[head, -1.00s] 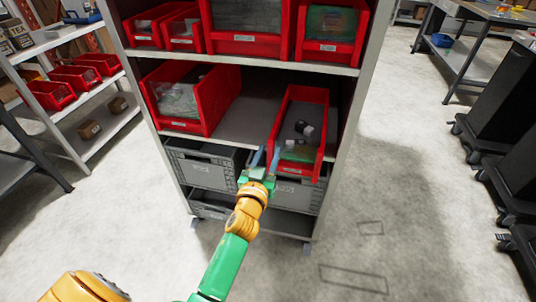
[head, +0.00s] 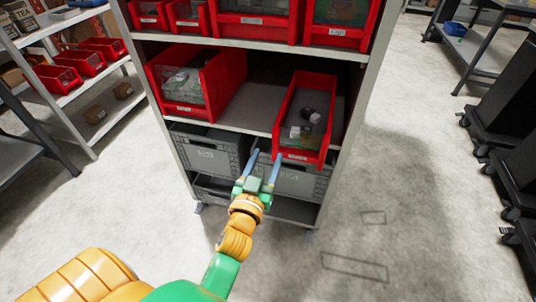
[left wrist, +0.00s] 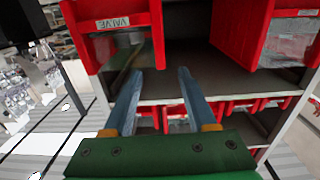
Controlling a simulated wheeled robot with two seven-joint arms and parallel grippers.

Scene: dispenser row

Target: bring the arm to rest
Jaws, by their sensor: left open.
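My left gripper (head: 262,168) is open and empty in the head view. It is in front of the shelf unit, just below and left of the front of a red bin (head: 303,153) that holds a few small dark and white items. In the left wrist view, the two blue fingers of the left gripper (left wrist: 158,85) are apart with nothing between them. They point toward the shelf, beside a red bin labelled VALVE (left wrist: 112,22). My right gripper is not in view.
The shelf unit (head: 255,117) holds another red bin (head: 183,108) at left and grey crates (head: 208,158) below. A side shelf (head: 95,125) with red bins stands at left. Black carts (head: 510,110) stand at right. The floor (head: 400,190) between is clear.

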